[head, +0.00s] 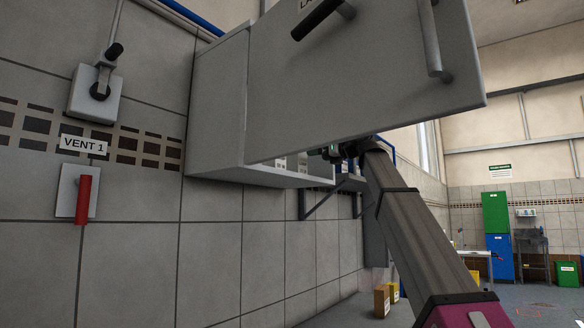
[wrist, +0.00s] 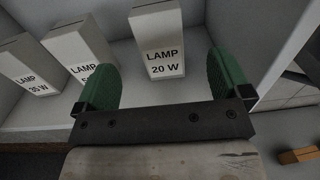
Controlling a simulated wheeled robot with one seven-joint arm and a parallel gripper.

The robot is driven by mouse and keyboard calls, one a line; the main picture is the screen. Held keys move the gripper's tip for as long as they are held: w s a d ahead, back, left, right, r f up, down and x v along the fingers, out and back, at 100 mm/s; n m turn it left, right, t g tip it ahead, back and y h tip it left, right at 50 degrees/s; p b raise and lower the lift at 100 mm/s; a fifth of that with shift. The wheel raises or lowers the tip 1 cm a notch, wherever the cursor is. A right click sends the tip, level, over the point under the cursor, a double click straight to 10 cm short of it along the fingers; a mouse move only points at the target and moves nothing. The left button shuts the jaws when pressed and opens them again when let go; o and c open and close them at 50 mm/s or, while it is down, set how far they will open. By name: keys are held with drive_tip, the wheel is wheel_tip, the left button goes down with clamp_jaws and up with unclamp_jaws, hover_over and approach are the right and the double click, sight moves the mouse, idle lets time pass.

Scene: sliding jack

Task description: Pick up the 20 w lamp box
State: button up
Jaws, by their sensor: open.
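The 20 W lamp box (wrist: 160,38) is a white upright box with black "LAMP 20 W" lettering. In the wrist view it stands on the shelf of the cabinet, ahead of my gripper (wrist: 166,82). My gripper is open, its two green fingers apart, with the box seen between them and slightly beyond; whether they overlap it in depth I cannot tell. In the head view my gripper is mostly hidden behind the grey cabinet door (head: 350,80).
Two more white lamp boxes stand to the left, a middle one (wrist: 82,47) close by the left finger and a 35 W one (wrist: 28,66). The cabinet (head: 218,108) has its door swung open. Small boxes (head: 382,300) are on the floor.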

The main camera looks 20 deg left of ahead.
sight(303, 156)
drive_tip(key=x, duration=1)
drive_tip(key=shift+a, duration=0.4)
drive_tip(key=shift+f, duration=0.1)
drive_tip(key=c, duration=1.1)
